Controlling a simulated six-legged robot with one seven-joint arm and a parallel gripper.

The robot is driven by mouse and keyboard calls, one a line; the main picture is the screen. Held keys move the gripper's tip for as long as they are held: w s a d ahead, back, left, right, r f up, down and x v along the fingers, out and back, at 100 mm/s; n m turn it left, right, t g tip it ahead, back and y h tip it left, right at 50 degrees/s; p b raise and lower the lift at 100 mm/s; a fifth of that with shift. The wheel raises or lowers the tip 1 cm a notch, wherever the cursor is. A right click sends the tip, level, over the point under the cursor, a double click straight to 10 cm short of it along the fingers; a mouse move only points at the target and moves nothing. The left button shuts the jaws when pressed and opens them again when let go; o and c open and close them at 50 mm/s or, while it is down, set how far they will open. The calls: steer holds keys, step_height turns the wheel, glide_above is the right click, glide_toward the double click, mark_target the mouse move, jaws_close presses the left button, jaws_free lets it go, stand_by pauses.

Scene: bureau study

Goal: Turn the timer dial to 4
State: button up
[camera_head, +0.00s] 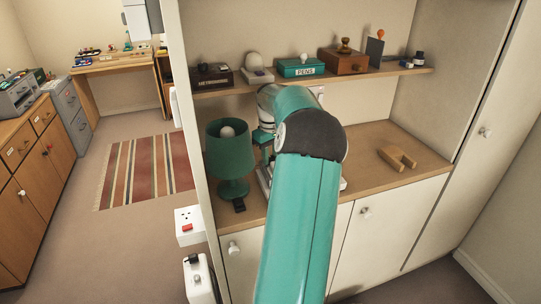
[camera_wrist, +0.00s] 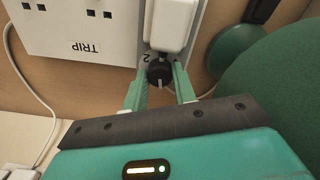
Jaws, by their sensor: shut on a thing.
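The timer dial (camera_wrist: 159,73) is a small dark round knob with a pale pointer mark in the wrist view. It sits on a white timer body (camera_wrist: 170,25), and a figure 2 shows just above left of the dial. Other figures are hidden or too small to read. My gripper (camera_wrist: 161,80) has its two pale green fingers on either side of the dial, shut on it. In the head view my teal arm hides the dial and the gripper.
A white socket strip (camera_wrist: 70,25) marked TRIP is left of the timer. A green lamp (camera_head: 229,150) stands on the counter close to my arm. A wooden block (camera_head: 397,159) lies at right. A shelf (camera_head: 400,72) with several items is above.

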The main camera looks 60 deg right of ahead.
steer(key=m, duration=1.1)
steer(key=shift+m, duration=0.4)
steer(key=o, duration=1)
step_height(320, 180, up, 14)
steer(key=shift+w+f, duration=0.1)
